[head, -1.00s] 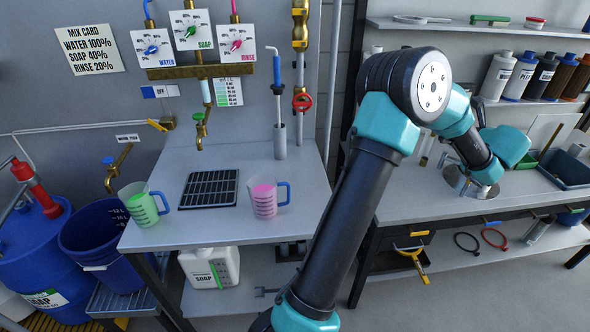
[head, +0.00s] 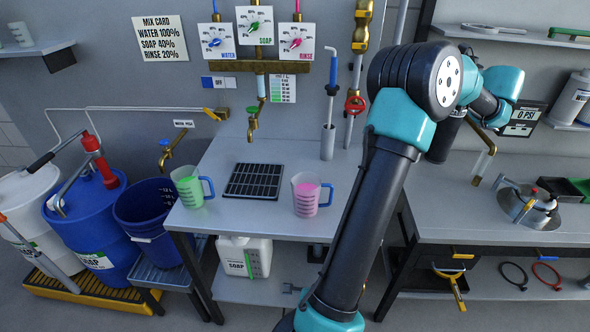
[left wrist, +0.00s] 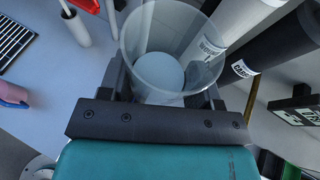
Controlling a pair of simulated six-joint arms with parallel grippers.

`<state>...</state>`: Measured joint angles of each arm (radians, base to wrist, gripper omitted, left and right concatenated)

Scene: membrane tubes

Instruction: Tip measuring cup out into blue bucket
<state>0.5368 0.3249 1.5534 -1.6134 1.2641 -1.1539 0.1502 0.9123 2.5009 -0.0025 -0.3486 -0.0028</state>
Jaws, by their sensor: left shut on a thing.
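The blue bucket (head: 150,208) stands at the left end of the workbench in the head view, its opening facing up. My left gripper (left wrist: 160,88) is shut on a clear cup (left wrist: 140,45), which shows between the fingers in the left wrist view. A pale disc shows at the cup's bottom; I cannot tell whether it is liquid. In the head view my arm hides this gripper and cup. A measuring cup with green contents (head: 189,188) and one with pink contents (head: 305,196) stand upright on the bench. My right gripper is not in view.
A black drain grid (head: 253,181) lies between the two measuring cups. A brass tap (head: 166,158) is above the bucket. Blue (head: 92,220) and white drums stand to its left. Upright white (left wrist: 228,28) and black cylinders stand close beside the held cup.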

